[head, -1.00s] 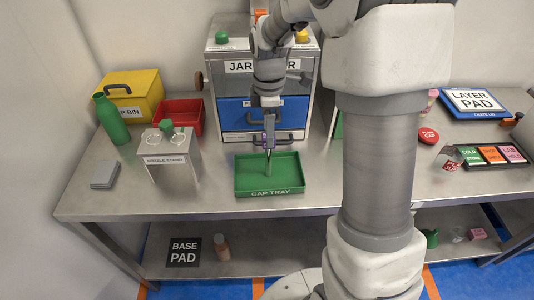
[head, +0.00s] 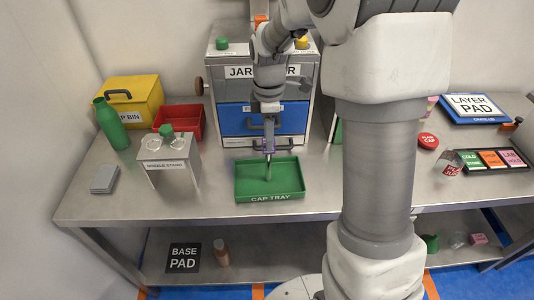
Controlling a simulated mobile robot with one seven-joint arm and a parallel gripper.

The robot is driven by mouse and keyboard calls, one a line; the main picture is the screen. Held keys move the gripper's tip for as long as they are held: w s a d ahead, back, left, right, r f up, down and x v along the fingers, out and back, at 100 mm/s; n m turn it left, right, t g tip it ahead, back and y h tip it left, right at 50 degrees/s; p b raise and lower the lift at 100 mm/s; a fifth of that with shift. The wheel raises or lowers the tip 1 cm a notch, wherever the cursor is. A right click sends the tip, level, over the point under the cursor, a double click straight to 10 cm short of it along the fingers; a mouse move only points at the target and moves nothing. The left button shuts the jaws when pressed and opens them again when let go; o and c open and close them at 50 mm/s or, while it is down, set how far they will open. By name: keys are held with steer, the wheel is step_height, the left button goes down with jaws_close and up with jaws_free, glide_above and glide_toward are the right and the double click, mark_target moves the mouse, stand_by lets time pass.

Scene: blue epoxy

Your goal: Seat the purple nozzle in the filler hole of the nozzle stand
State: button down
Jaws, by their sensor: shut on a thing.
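My gripper (head: 268,151) points down over the green cap tray (head: 270,197). It is shut on the purple nozzle (head: 268,145), whose purple part shows at the fingers. A thin grey piece hangs below it toward the tray floor; I cannot tell whether it touches the tray. The nozzle stand (head: 168,168) is a grey metal box to the left of my gripper, apart from it. Its top has two pale round rings and a green knob at the back. I cannot make out which opening is the filler hole.
A red bin (head: 180,121), a yellow bin (head: 132,100) and a green bottle (head: 111,124) stand behind and left of the stand. A grey block (head: 104,179) lies at front left. The jar machine (head: 262,88) rises behind the tray. Bare table lies between stand and tray.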

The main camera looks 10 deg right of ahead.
steer(key=shift+r, duration=0.15)
step_height(320, 180, up, 8)
steer(key=p, duration=0.6)
stand_by(0.4)
steer(key=shift+s, duration=0.15)
